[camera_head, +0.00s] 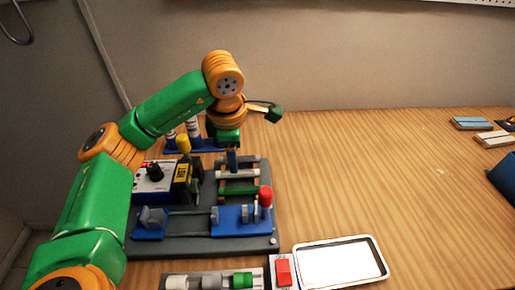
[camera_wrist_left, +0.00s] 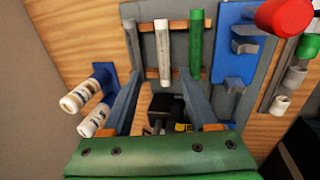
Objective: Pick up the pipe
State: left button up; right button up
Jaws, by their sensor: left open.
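A rack (camera_head: 265,166) on the grey board holds short pipes lying side by side. In the left wrist view they are a green pipe (camera_wrist_left: 195,45), a white pipe (camera_wrist_left: 163,50) in the middle and another pale pipe (camera_wrist_left: 132,45). The green pipe (camera_head: 240,190) also shows in the head view, nearer than a white pipe (camera_head: 238,174). My left gripper (camera_wrist_left: 160,78) is open above the rack, its fingers either side of the middle white pipe's near end. I cannot tell the height gap. It also shows in the head view (camera_head: 232,160). My right gripper is out of view.
A blue vise with a red knob (camera_head: 265,196) stands in front of the rack. A box with a dial (camera_head: 153,180) is left of it. White bottles in a blue holder (camera_wrist_left: 105,75) stand behind. A metal-rimmed tray (camera_head: 381,262) lies front right. The table's right middle is clear.

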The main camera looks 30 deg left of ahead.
aim_at(230, 175)
pick_arm(q)
jog(key=shift+w+f, duration=0.2)
jog(key=f, duration=0.1)
jog(key=s+f+p, duration=0.1)
jog(key=a+f+p, duration=0.1)
jog(key=shift+s, duration=0.35)
jog(key=x, duration=0.2)
jog(key=shift+w+a+f, duration=0.1)
jog(key=shift+w+f, duration=0.35)
jog(key=shift+w, duration=0.15)
jog(key=shift+s, duration=0.15)
grip_shut()
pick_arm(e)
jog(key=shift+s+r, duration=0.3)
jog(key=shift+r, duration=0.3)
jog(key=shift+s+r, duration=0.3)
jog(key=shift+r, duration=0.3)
